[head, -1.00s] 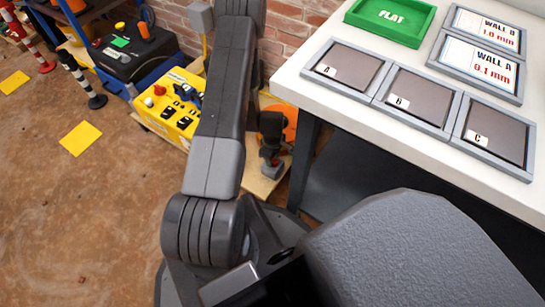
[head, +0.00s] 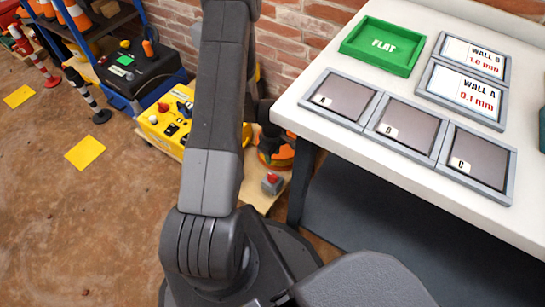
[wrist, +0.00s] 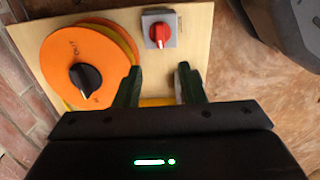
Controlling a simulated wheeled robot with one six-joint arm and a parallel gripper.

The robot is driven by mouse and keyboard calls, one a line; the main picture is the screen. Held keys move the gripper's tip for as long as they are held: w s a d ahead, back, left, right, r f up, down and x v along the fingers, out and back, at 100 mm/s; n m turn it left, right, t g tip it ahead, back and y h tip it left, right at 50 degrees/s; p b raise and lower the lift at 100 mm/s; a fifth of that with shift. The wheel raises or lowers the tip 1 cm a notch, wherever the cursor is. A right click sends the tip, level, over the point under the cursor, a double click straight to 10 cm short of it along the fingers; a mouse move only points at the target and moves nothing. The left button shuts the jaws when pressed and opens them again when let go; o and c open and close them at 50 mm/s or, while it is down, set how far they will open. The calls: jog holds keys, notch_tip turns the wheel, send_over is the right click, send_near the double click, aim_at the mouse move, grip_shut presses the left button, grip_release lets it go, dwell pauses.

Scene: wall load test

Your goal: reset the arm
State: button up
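My gripper (wrist: 158,85) shows in the wrist view with its two dark green fingers apart and nothing held between them. It points at a wooden board (wrist: 190,45) and stands off from it by a distance I cannot judge. On the board are an orange disc with a black knob (wrist: 87,78) and a grey box with a red knob (wrist: 159,32). In the head view my arm runs up the middle and hides most of the gripper. The red-knobbed box (head: 272,182) shows there just right of the arm.
A white table (head: 480,195) at right holds a green FLAT tray (head: 382,50), WALL A (head: 462,93) and WALL B (head: 475,58) cards, and three grey panels (head: 406,130). A yellow box (head: 168,120) and blue shelving (head: 75,45) stand left of my arm. The brown floor at left is mostly open.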

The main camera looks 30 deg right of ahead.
aim_at(273, 174)
dwell(0.3)
notch_tip(273, 174, down, 14)
jog(key=b, duration=0.4)
jog(key=shift+r, duration=0.1)
jog(key=shift+r, duration=0.1)
